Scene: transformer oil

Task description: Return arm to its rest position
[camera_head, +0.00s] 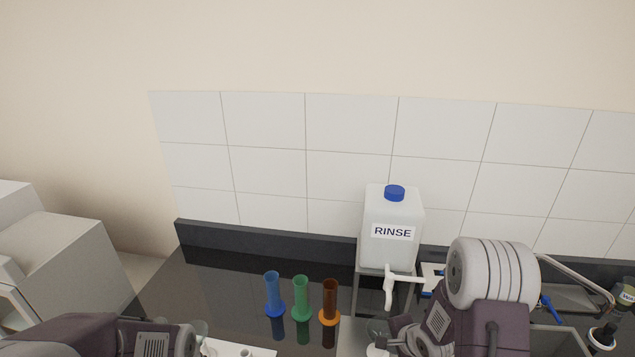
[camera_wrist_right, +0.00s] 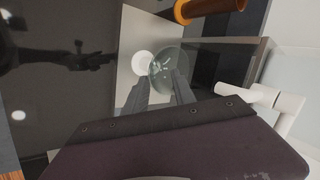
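My right arm (camera_head: 490,290) reaches in from the lower right in the head view. In the right wrist view, my right gripper (camera_wrist_right: 160,90) has its two dark fingers apart. A clear round glass vessel (camera_wrist_right: 168,66) lies just beyond and between the fingertips; I cannot tell if they touch it. The vessel also shows, partly hidden, in the head view (camera_head: 377,329). My left arm (camera_head: 100,335) lies along the lower left edge of the head view. Its fingers are not clearly visible.
Blue (camera_head: 273,294), green (camera_head: 301,298) and brown (camera_head: 329,301) cylinders stand on the dark counter (camera_head: 225,275). Small bottles (camera_head: 604,335) are at far right. The left-middle counter is clear.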

